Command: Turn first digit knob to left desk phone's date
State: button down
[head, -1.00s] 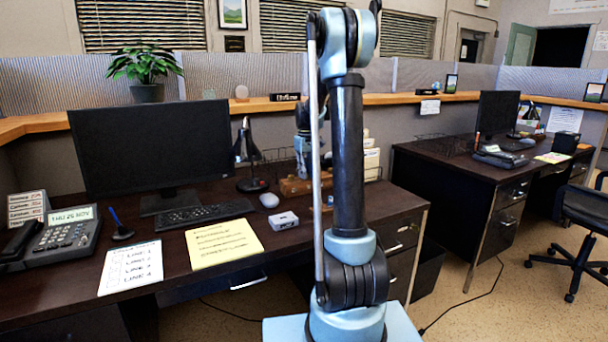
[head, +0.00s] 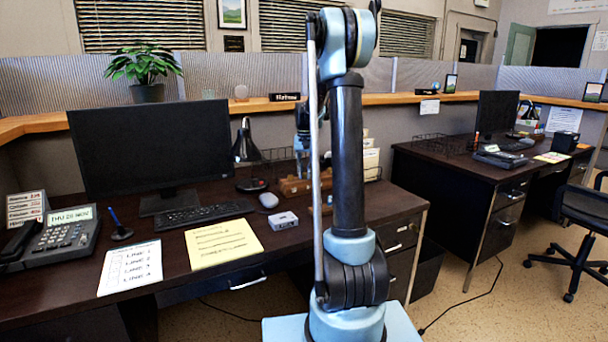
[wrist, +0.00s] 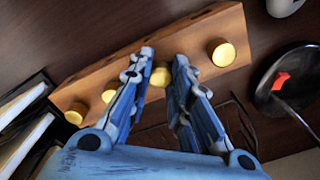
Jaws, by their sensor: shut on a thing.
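The left desk phone (head: 62,238) stands at the left end of the near desk. Its lit display (head: 71,215) reads THU, a two-digit day starting with 2, and NOV; the second digit is hard to read. A wooden block (head: 292,187) with a row of brass knobs lies on this desk, partly behind my arm. In the wrist view the block (wrist: 195,35) runs diagonally. My gripper (wrist: 164,58) is shut on the brass knob (wrist: 160,76) second from the right there. Another knob (wrist: 221,52) is to its right, two more to its left. Digits are not visible.
A mouse (head: 269,200), a small grey box (head: 284,220) and a black lamp base (head: 252,185) are near the block. The lamp base (wrist: 285,80) is close on the right in the wrist view. Trays (wrist: 25,115) stand at the left there.

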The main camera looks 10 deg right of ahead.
aim_at(305, 173)
jog(key=shift+m, duration=0.6)
jog(key=c, duration=1.4)
grip_release()
jog(key=shift+c, duration=0.2)
jog(key=shift+r, duration=0.1)
notch_tip(305, 173, up, 12)
